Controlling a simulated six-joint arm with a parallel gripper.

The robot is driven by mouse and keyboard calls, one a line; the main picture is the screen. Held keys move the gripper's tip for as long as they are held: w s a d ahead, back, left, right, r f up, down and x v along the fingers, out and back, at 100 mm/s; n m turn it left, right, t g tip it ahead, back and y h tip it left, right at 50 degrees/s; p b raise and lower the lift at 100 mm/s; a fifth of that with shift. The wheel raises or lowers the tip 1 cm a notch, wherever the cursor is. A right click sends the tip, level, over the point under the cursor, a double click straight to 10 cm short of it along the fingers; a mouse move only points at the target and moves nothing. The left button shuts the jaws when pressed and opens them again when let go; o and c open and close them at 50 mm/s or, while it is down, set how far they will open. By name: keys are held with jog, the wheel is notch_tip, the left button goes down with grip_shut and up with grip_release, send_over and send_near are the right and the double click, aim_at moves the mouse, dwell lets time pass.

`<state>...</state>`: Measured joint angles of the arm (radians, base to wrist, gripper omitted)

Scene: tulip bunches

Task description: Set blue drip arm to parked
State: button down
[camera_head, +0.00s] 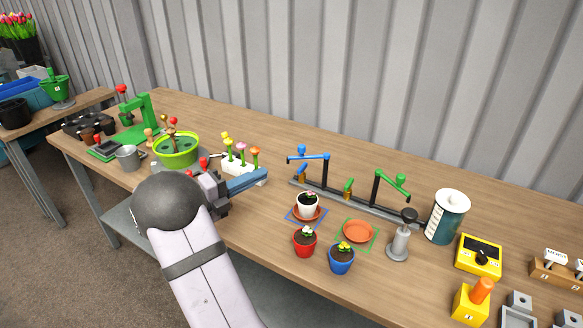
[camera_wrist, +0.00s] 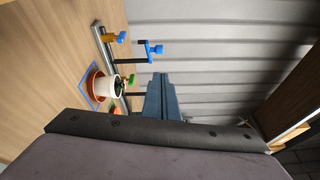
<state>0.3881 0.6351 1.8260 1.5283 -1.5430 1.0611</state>
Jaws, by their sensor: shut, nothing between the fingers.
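The blue drip arm (camera_head: 312,157) sits on a dark post above a grey rail (camera_head: 335,201). It reaches left from the post top in the head view, roughly along the rail. In the wrist view the blue arm's end (camera_wrist: 157,48) is just beyond my fingertips. My gripper (camera_head: 264,174) is shut and empty, left of the blue arm and apart from it. Its fingers (camera_wrist: 162,78) point toward the rail area in the wrist view. A white pot (camera_head: 308,200) stands on a terracotta saucer inside a blue square, in front of the rail.
A green drip arm (camera_head: 394,181) stands further right on the rail. An empty saucer (camera_head: 358,231) lies in a green square. Red (camera_head: 305,242) and blue (camera_head: 341,259) pots stand in front. A white flower holder (camera_head: 240,168) is behind my gripper. A grey pedestal (camera_head: 398,243) stands right.

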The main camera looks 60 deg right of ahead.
jog(key=shift+s+a+n+g, duration=0.15)
jog(key=shift+s+n+g, duration=0.45)
jog(key=shift+n, duration=0.1)
jog(key=shift+r, duration=0.1)
jog(key=w+d+p+x, duration=0.1)
jog(key=p+x, duration=0.3)
jog(key=x, duration=0.8)
jog(key=shift+w+d+f, duration=0.25)
jog(key=shift+w+d, duration=0.15)
jog(key=shift+w, duration=0.25)
